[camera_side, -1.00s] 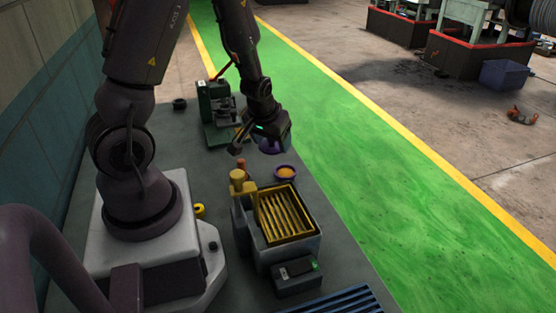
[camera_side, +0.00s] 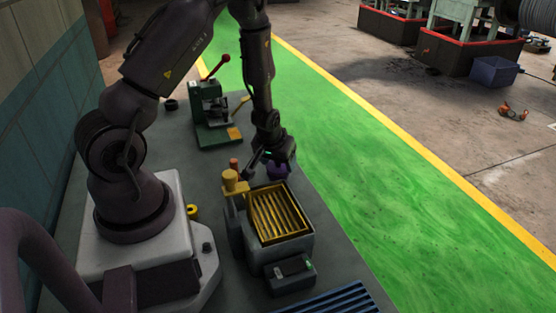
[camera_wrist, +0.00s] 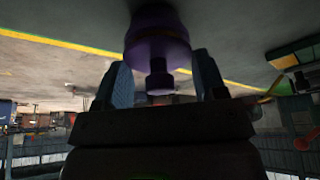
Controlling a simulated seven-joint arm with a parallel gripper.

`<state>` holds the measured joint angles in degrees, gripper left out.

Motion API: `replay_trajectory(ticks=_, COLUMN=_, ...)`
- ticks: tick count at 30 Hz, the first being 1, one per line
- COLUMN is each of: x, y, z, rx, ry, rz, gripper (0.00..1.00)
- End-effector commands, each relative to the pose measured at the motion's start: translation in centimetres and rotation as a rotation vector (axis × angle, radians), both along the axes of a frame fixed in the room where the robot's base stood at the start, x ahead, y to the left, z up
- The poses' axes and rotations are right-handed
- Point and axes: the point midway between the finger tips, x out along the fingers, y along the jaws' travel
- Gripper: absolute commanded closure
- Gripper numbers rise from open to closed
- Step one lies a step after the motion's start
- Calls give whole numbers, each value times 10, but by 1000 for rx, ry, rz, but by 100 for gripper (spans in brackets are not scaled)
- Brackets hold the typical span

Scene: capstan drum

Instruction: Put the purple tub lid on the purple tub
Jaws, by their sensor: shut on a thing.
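The purple tub lid (camera_wrist: 158,52) is dark purple with a knob, and it shows in the wrist view between the two fingers. My gripper (camera_wrist: 160,85) is shut on the lid by its knob. The purple tub (camera_wrist: 153,16) shows just beyond the lid, in line with it, partly covered by it. In the side view my gripper (camera_side: 276,160) points down right above the purple tub (camera_side: 279,173), and lid and tub merge into one purple patch. The orange inside of the tub is hidden. I cannot tell whether the lid touches the rim or is fully seated.
A grey box with a yellow ribbed tray (camera_side: 278,214) stands in front of the tub. A green press with a red lever (camera_side: 212,112) stands behind. The bench edge is close on the right.

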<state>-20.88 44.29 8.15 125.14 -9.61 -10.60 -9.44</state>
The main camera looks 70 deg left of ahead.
Motion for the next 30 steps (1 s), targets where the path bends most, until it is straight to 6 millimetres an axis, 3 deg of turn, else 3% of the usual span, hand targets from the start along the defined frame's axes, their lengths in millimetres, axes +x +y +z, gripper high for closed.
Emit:
replay_trajectory(ticks=11, x=0, y=0, z=-9, rx=0, ry=1, rz=-1, gripper=61)
replay_trajectory(ticks=12, x=0, y=0, z=-9, rx=0, ry=0, rz=-1, gripper=28)
replay_trajectory(ticks=15, x=0, y=0, z=-9, rx=0, ry=0, rz=-1, gripper=10)
replay_trajectory(ticks=24, x=0, y=0, z=-6, rx=0, ry=0, rz=-1, gripper=10)
replay_trajectory(ticks=30, x=-3, y=-4, z=16, rx=3, ry=-2, rz=-2, gripper=10)
